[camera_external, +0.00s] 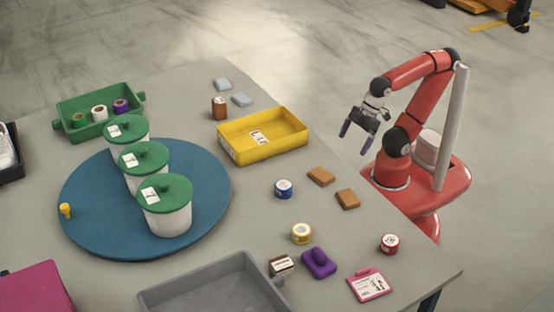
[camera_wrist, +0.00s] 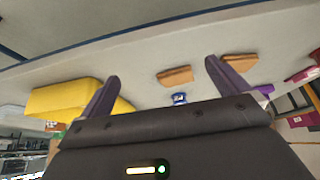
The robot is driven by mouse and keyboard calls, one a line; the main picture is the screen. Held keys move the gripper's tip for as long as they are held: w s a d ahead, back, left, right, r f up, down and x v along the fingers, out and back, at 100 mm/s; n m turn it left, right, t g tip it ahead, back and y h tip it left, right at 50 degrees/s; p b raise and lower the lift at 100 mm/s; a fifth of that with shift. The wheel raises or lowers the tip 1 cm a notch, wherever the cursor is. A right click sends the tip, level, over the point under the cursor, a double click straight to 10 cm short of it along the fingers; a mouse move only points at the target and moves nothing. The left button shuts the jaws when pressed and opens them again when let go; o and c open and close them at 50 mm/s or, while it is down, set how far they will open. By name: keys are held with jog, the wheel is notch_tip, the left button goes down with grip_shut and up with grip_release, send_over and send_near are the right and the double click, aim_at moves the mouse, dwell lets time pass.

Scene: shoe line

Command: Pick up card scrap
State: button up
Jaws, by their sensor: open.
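Two flat brown pieces that look like card scrap lie near the table's right edge: one scrap (camera_external: 321,176) is farther back, the other scrap (camera_external: 348,199) a little nearer the front. In the wrist view, one brown piece (camera_wrist: 175,76) shows between my fingers and another (camera_wrist: 240,62) is partly behind the right finger. My gripper (camera_external: 356,138) is open and empty, raised beside the table's right edge, apart from both pieces. Its two dark fingers also show in the wrist view (camera_wrist: 162,70).
A yellow tray (camera_external: 239,151) stands left of the scraps. A blue tape roll (camera_external: 284,189) lies close by, with a yellow roll (camera_external: 302,233), purple object (camera_external: 318,262) and red roll (camera_external: 389,244) toward the front. White tubs (camera_external: 166,219) stand on a blue disc (camera_external: 90,225).

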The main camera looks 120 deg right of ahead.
jog(key=w+r+n+g, duration=0.1)
jog(key=w+r+g, duration=0.15)
jog(key=w, duration=0.55)
jog(key=n+g+p, duration=0.1)
jog(key=g, duration=0.2)
send_over(325, 171)
jog(key=shift+w+f, duration=0.1)
jog(key=shift+f, duration=0.4)
jog(key=shift+w+f, duration=0.15)
jog(key=shift+f, duration=0.15)
notch_tip(325, 171, down, 7)
jog(key=shift+a+f+b, duration=0.1)
jog(key=shift+f+b, duration=0.05)
jog(key=shift+b, duration=0.2)
jog(key=c, duration=1)
